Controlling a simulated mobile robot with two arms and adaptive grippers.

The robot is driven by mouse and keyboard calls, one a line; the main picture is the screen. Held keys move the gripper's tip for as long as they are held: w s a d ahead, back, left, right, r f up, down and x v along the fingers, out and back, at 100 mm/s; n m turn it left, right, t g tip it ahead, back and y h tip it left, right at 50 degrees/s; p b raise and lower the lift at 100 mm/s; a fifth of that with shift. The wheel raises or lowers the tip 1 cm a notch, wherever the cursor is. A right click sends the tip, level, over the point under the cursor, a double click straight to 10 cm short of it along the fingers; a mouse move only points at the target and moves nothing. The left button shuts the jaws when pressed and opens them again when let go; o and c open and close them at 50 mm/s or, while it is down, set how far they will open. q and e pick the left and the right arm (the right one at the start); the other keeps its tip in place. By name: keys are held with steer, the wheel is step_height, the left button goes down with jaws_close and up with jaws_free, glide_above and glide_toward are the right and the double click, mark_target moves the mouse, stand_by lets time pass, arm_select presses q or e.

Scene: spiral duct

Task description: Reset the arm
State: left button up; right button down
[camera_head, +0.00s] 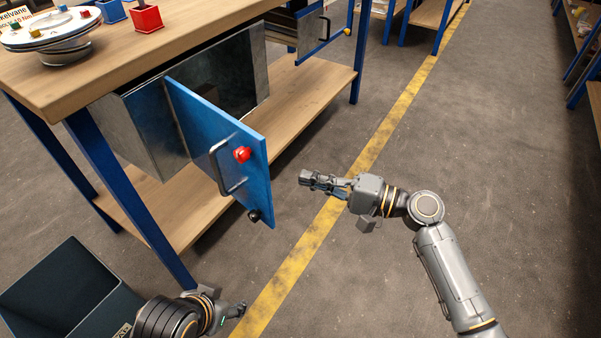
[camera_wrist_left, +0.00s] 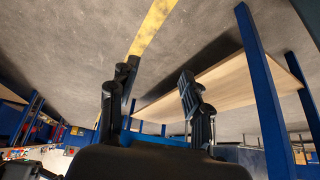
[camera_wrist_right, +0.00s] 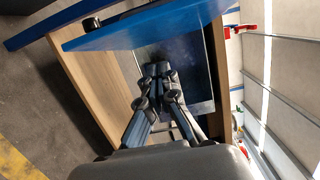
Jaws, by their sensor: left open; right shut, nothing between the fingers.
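My right gripper (camera_head: 312,178) is shut and empty. It hangs over the floor to the right of the blue cabinet door (camera_head: 215,140), apart from it. In the right wrist view my right gripper (camera_wrist_right: 158,72) has its fingertips together, with the blue door (camera_wrist_right: 150,32) across the top. My left gripper (camera_head: 238,309) is low at the bottom edge of the head view, beside the dark bin. In the left wrist view my left gripper (camera_wrist_left: 158,75) is open, with nothing between its fingers. The door stands open, with a handle and a red knob (camera_head: 242,154).
A workbench (camera_head: 110,75) with blue legs and a lower shelf (camera_head: 200,205) stands at the left, carrying a round device (camera_head: 50,35) and red and blue holders. A dark bin (camera_head: 65,290) is at the lower left. The floor right of the yellow line (camera_head: 385,130) is clear.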

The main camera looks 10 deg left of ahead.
arm_select(q)
steer(key=shift+s+a+f+g, duration=0.15)
steer(key=shift+s+a+g, duration=0.15)
steer(key=shift+s, duration=0.35)
steer(key=shift+s+a+f+g, duration=0.1)
steer(key=shift+s+a+g, duration=0.15)
steer(key=shift+s, duration=0.35)
arm_select(e)
steer(key=s+v, duration=0.1)
steer(key=v, duration=0.5)
